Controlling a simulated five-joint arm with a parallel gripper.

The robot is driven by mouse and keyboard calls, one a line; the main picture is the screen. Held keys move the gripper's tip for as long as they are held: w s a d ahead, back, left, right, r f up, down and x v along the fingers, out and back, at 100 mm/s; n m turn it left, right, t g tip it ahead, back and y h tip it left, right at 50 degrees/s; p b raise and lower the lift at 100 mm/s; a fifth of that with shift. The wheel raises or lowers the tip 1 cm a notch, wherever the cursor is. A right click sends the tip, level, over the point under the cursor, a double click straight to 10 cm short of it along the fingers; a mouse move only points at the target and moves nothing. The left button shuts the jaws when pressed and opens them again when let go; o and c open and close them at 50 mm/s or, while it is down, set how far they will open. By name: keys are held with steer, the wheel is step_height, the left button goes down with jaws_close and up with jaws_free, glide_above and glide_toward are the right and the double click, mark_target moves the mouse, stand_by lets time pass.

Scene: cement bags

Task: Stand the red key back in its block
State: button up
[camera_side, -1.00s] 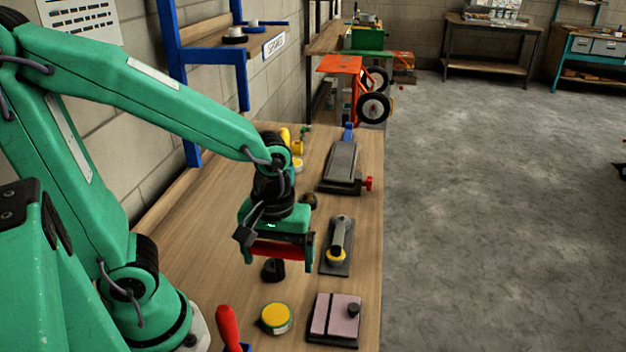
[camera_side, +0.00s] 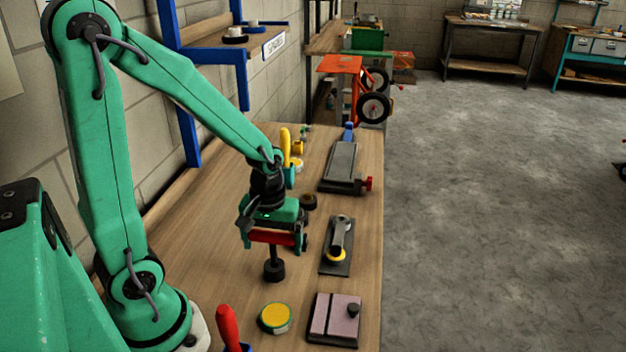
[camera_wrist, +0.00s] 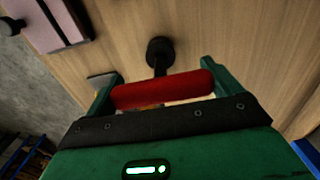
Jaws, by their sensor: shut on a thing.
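The red key's thick red handle (camera_side: 270,237) lies crosswise between the fingers of my gripper (camera_side: 275,241), which is shut on it. The handle also spans the two green fingers in the wrist view (camera_wrist: 165,89). A thin dark shaft (camera_side: 274,254) runs down from the handle, close to upright. Its lower end meets a black round block (camera_side: 274,272) on the bench in both views. The wrist view shows the block (camera_wrist: 160,50) just beyond the handle. I cannot tell how deep the shaft sits in it.
On the wooden bench (camera_side: 210,240), a yellow-topped tin (camera_side: 276,318) and a pink pad on a dark plate (camera_side: 336,314) lie in front. A red-handled tool (camera_side: 228,327) stands front left.

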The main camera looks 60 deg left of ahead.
mark_target(271, 232)
steer(key=shift+a+f, duration=0.1)
steer(key=shift+f, duration=1.7)
steer(key=shift+f, duration=0.25)
steer(key=o, duration=1.1)
steer(key=shift+r, duration=0.1)
steer(key=shift+r, duration=3.85)
steer(key=shift+r, duration=0.1)
